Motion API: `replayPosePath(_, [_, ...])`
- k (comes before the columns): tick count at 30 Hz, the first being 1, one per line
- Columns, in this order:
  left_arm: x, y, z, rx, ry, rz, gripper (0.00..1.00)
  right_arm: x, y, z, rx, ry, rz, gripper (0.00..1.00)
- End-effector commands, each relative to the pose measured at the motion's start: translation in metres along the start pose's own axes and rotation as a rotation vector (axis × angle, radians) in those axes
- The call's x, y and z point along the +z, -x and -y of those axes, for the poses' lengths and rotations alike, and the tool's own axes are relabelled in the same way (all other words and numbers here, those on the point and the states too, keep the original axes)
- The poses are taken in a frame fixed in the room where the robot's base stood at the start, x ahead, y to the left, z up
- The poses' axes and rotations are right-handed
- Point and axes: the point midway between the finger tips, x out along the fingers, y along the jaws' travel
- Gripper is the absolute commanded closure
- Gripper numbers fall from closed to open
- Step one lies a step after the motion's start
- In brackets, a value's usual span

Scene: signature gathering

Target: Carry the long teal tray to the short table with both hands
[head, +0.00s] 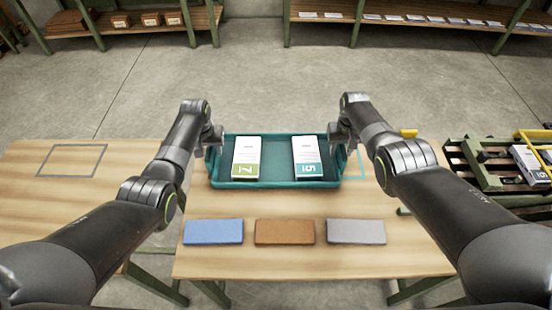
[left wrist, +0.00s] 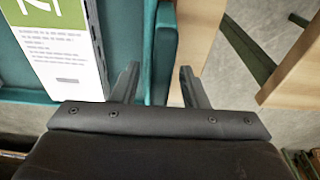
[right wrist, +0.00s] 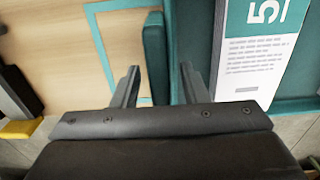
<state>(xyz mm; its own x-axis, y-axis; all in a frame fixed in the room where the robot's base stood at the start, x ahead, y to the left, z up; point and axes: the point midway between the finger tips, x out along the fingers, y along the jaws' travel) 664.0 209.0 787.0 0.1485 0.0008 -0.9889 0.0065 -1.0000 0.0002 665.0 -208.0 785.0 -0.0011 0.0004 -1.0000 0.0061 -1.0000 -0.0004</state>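The long teal tray (head: 274,184) is at the far edge of the middle table (head: 300,262). I cannot tell whether the tray touches the tabletop.
Blue (head: 213,231), brown (head: 285,231) and grey (head: 356,231) blocks lie along the near part of the middle table. A left table (head: 30,200) has an empty grey outline (head: 72,160). A green rack (head: 480,165) stands right. Shelves line the back.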

Motion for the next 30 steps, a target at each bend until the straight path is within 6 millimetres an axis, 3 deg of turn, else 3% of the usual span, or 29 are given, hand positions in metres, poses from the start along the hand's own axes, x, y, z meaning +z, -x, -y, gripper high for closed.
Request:
replayPosePath(14, [0.0000,-0.0035,-0.0002,0.000,0.000,-0.001,0.60,0.0004,-0.0035,0.0001,0.000,0.001,-0.001,0.60])
replayPosePath(23, [0.0000,-0.0035,0.0004,-0.001,0.000,0.000,0.99,0.0004,-0.0035,-0.0008,0.002,0.000,-0.001,0.99])
replayPosePath(30, [0.0000,-0.0035,0.0016,-0.003,0.001,0.000,1.00,0.0005,-0.0037,-0.0017,0.003,-0.001,0.000,1.00])
